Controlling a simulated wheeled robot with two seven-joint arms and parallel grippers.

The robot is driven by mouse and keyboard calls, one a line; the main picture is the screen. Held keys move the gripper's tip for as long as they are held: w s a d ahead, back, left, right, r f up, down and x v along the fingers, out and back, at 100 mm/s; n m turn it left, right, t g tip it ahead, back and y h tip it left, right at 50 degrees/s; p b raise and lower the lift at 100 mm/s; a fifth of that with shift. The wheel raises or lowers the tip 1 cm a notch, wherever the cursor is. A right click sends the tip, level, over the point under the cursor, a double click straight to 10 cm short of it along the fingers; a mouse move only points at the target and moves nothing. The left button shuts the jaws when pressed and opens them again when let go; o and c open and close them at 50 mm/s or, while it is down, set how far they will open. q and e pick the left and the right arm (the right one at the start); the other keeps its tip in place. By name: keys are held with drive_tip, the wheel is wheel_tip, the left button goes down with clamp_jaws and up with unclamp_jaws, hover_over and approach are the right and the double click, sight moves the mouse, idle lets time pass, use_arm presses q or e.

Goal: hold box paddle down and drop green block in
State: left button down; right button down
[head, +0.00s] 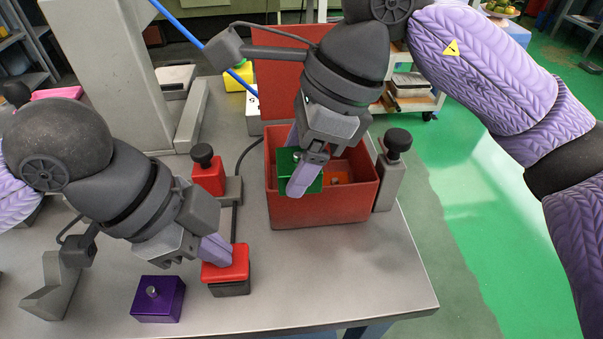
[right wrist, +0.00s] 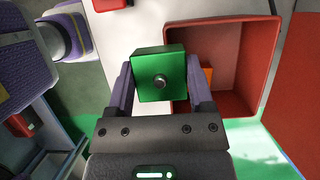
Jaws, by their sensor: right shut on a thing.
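The red box (head: 322,212) stands open on the cart, its red lid (head: 283,75) raised behind it. The red paddle (head: 240,265) sits on a dark base left of the box. My left gripper (head: 218,252) has its fingertips close together on top of the paddle. My right gripper (head: 302,172) is shut on the green block (head: 287,161), over the left part of the box opening. In the right wrist view the green block (right wrist: 160,65), with a round knob, is between the fingers, and the box (right wrist: 262,60) is to its right.
An orange block (head: 340,174) lies inside the box. A purple block (head: 157,300) stands near the cart's front edge. A grey angled bracket (head: 52,288) stands at left.

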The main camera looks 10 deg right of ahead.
drive_tip(key=shift+w+f, duration=0.15)
drive_tip(key=shift+w, duration=2.4)
drive_tip(key=shift+f, duration=0.4)
unclamp_jaws()
drive_tip(key=shift+r, duration=4)
drive_tip(key=s+r, duration=0.3)
drive_tip(key=s, duration=0.9)
